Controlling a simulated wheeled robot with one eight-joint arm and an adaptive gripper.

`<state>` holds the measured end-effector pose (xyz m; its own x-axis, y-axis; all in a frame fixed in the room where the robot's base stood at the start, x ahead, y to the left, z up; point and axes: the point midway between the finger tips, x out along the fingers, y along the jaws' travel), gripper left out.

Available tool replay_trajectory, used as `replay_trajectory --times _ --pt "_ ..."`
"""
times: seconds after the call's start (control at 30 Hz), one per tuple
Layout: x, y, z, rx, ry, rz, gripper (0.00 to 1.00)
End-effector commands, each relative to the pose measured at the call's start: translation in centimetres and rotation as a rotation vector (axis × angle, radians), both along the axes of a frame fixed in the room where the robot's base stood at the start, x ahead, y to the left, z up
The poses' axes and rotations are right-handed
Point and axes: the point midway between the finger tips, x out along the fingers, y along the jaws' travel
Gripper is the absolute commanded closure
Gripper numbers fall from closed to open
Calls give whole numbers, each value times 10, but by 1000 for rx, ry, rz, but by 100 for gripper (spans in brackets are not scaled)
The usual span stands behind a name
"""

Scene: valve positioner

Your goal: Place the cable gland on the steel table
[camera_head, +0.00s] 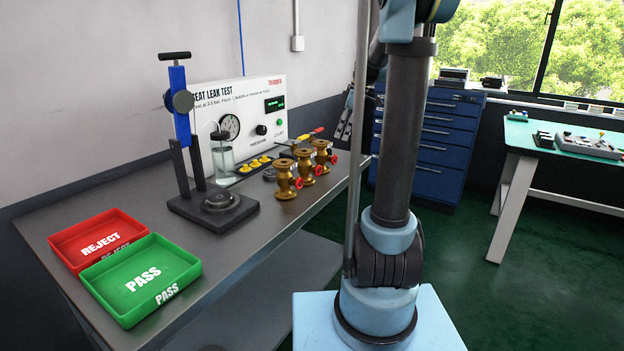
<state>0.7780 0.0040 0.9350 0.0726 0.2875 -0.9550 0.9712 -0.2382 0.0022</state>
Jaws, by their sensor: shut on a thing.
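The steel table (55,228) is the long grey bench at the left, running along the wall toward the back. My arm stands in front of its right side. My gripper (344,122) shows only partly, behind my arm, as a small dark and grey shape past the table's far right end. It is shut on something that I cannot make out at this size. I cannot pick out the cable gland anywhere in this view.
The table carries a red REJECT tray (61,241), a green PASS tray (99,295), a press stand (178,205), a leak tester (285,88) and several brass valves (285,180). A blue drawer cabinet (440,135) and a green-topped bench (540,146) stand beyond.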

Motion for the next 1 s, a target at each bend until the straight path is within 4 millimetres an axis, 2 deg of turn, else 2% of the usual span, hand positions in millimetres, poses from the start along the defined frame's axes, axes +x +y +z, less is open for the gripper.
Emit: replay_trajectory --times 0.3,0.53,0.8,1.0 --pt "0 -1 -45 0 0 -1 91" --pt "0 -1 -62 0 0 -1 91" --pt "0 -1 -94 0 0 0 91" --pt "0 0 -98 0 0 0 91"
